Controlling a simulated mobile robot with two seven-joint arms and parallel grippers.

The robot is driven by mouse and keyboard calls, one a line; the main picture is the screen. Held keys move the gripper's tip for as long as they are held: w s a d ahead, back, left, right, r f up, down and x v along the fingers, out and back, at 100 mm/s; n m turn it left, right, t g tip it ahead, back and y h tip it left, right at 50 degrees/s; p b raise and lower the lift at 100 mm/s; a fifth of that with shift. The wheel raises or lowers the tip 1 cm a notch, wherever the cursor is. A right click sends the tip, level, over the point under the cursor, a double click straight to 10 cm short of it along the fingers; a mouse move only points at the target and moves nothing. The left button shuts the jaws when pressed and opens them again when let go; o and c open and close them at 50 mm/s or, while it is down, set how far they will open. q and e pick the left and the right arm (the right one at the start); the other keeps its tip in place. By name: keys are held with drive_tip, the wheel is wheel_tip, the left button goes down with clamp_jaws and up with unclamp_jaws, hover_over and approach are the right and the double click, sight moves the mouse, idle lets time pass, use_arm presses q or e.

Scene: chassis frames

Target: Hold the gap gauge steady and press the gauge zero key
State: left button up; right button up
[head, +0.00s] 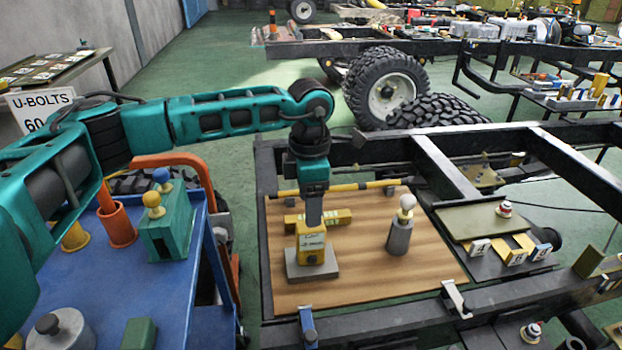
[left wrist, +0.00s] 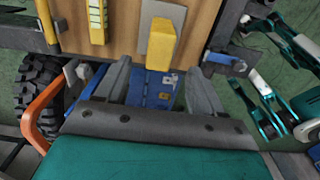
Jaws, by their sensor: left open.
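The gap gauge (head: 312,246), a yellow block with dark lettering on a grey plate, stands upright on the brown board. The yellow gauge also shows in the left wrist view (left wrist: 162,42), just beyond the fingertips and between their lines. My left gripper (head: 313,222) points down at the gauge's top; in the left wrist view its two fingers (left wrist: 158,68) are spread and nothing is clamped. I cannot tell whether a finger touches the gauge. The zero key cannot be made out.
A grey post with a cream ball (head: 400,226) stands right of the gauge. A lettered yellow bar (head: 335,217) and a yellow rod (head: 350,187) lie behind it. Dark chassis rails surround the brown board (head: 375,285). A blue cart (head: 175,300) stands at left.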

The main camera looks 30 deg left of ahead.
sight(310, 243)
use_arm(q)
wheel_tip(310, 243, down, 7)
drive_tip(key=shift+r, duration=0.1)
use_arm(e)
drive_tip(key=shift+w+a+r, duration=0.2)
drive_tip(key=shift+w+r, duration=0.15)
use_arm(q)
drive_tip(key=shift+c, duration=0.3)
drive_tip(key=c, duration=1.1)
use_arm(e)
drive_tip(key=shift+d+f, duration=0.1)
clamp_jaws()
idle(1.6)
